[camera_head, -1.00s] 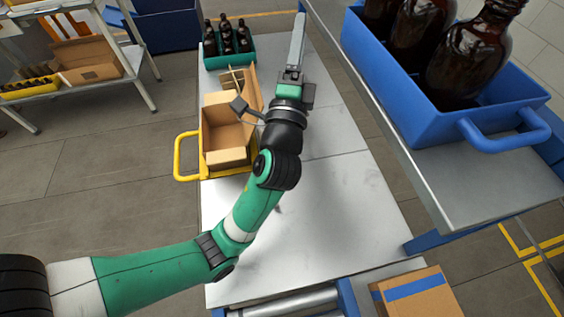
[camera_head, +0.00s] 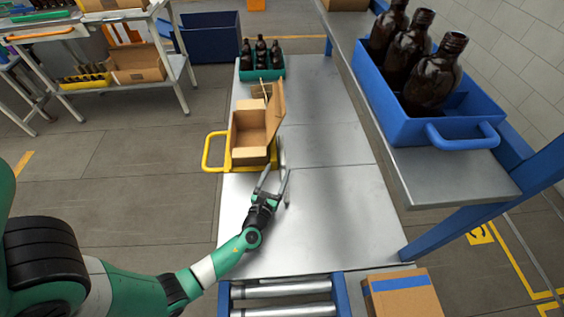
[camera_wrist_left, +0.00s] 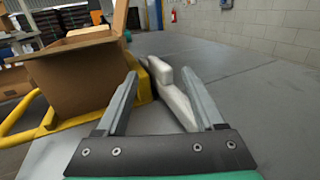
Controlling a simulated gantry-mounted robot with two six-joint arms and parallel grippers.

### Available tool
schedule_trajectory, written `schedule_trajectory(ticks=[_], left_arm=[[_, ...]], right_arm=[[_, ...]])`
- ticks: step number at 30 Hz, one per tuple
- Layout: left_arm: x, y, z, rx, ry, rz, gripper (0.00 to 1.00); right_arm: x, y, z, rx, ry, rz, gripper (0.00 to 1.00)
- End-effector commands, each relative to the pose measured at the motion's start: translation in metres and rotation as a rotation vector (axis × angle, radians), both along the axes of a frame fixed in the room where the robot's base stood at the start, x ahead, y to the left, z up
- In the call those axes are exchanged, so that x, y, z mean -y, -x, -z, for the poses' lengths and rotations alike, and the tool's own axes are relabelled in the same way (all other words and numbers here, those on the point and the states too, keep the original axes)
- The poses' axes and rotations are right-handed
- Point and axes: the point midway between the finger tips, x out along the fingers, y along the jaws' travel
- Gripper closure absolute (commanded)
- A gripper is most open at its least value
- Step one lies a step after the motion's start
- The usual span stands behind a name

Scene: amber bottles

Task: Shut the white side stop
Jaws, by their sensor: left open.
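The white side stop (camera_wrist_left: 174,100) shows in the left wrist view as a pale bar with a raised block at its far end. It lies on the metal table along the right side of the yellow frame (camera_wrist_left: 65,125). In the head view the stop (camera_head: 281,152) is a thin pale strip beside the yellow frame (camera_head: 215,152) that holds a cardboard box (camera_head: 250,135). My left gripper (camera_head: 277,170) is open and empty, low over the table at the near end of the stop. In the wrist view the stop shows between its fingers; contact cannot be told. My right gripper is out of view.
A green crate of bottles (camera_head: 262,70) stands behind the box. A blue crate of amber bottles (camera_head: 400,115) sits on a raised shelf (camera_head: 450,185) at the right. The table (camera_head: 330,215) is clear right of the gripper. Rollers (camera_head: 282,290) lie at the near end.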

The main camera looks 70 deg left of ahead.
Motion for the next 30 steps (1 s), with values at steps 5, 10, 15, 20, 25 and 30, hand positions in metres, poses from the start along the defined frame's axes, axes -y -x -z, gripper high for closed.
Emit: schedule_trajectory(ticks=[5, 10, 15, 20, 25, 30], left_arm=[[-0.028, -0.025, 0.001, 0.003, 0.0, -0.002, 0.3], [-0.04, -0.037, 0.001, 0.0, 0.0, 0.0, 0.3], [-0.042, -0.039, 0.0, 0.0, 0.0, 0.001, 0.3], [-0.042, -0.039, 0.0, 0.001, 0.001, 0.001, 0.39], [-0.042, -0.039, 0.0, 0.001, 0.001, 0.001, 0.7], [-0.042, -0.039, 0.0, 0.001, 0.001, 0.0, 1.0]], right_arm=[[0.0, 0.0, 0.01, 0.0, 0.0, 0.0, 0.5], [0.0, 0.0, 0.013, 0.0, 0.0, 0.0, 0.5], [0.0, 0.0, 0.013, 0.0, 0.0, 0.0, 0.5], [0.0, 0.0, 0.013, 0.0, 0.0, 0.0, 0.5], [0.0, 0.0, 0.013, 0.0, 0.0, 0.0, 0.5], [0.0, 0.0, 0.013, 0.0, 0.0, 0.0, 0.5]])
